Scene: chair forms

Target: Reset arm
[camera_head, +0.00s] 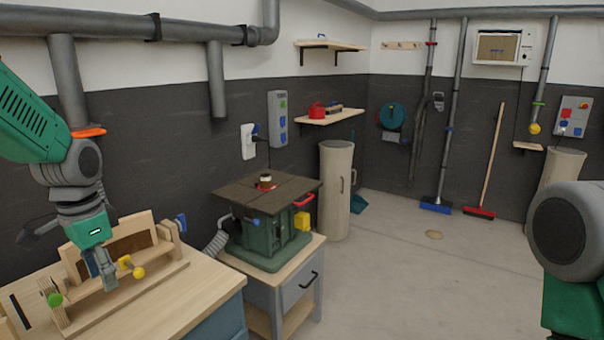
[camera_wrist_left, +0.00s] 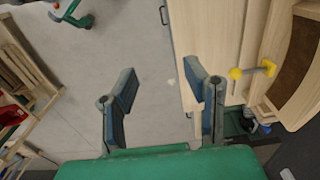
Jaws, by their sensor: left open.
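My left gripper (camera_head: 106,274) comes in from the left over the wooden workbench (camera_head: 200,296), close to a wooden chair form (camera_head: 120,262) with yellow and green knobs. In the left wrist view the left gripper (camera_wrist_left: 160,98) has its two fingers spread wide with nothing between them. The bench edge and grey floor lie beyond the fingers there, and the wooden form (camera_wrist_left: 295,60) with a yellow-ended handle (camera_wrist_left: 252,71) is to their right. I cannot tell whether the gripper touches the form. My right arm shows as a grey and green link at the right edge; its gripper is out of frame.
A green machine (camera_head: 268,238) with a dark top stands on a wooden cabinet right of the bench. A beige cylinder (camera_head: 336,190), a blue broom (camera_head: 436,204) and a red broom (camera_head: 480,212) are near the walls.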

